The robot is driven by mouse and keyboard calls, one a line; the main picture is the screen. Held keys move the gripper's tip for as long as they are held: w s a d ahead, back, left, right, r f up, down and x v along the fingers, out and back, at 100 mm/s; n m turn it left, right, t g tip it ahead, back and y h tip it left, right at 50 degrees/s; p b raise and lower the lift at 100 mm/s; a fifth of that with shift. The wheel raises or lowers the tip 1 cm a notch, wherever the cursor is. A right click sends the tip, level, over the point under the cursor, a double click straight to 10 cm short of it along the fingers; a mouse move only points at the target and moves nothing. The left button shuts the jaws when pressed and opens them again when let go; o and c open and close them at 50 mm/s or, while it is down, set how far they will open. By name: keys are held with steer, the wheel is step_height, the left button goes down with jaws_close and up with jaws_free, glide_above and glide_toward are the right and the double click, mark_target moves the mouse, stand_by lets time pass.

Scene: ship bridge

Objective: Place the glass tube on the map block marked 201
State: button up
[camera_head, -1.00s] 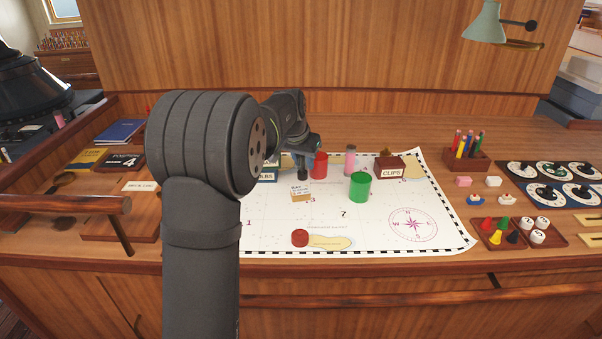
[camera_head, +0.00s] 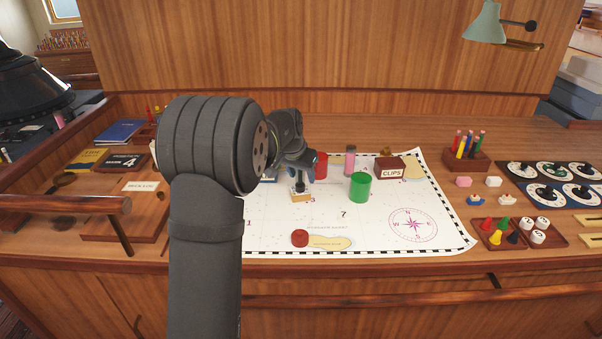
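My gripper (camera_head: 300,187) is low over the chart, right above or touching a small block with a tan front (camera_head: 301,198). My gripper hides most of the block's top, and I cannot tell whether its fingers are open or shut. A slim pink tube-like cylinder (camera_head: 350,163) with darker ends stands upright at the back of the chart, right of my gripper; it may be the glass tube. I cannot read the number 201 on any block.
A green cylinder (camera_head: 360,187) stands right of my gripper, and a red cylinder (camera_head: 321,166) stands close behind it. A brown CLIPS box (camera_head: 390,168) is at the back. A short red cylinder (camera_head: 300,238) is in front. The chart (camera_head: 385,215) is clear around the compass rose.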

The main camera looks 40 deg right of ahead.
steer(key=v, duration=1.2)
steer(key=shift+r, duration=0.2)
steer(key=shift+d, duration=0.1)
steer(key=x, duration=1.2)
steer(key=shift+f, duration=0.1)
step_height(320, 180, up, 2)
steer(key=shift+r, duration=0.95)
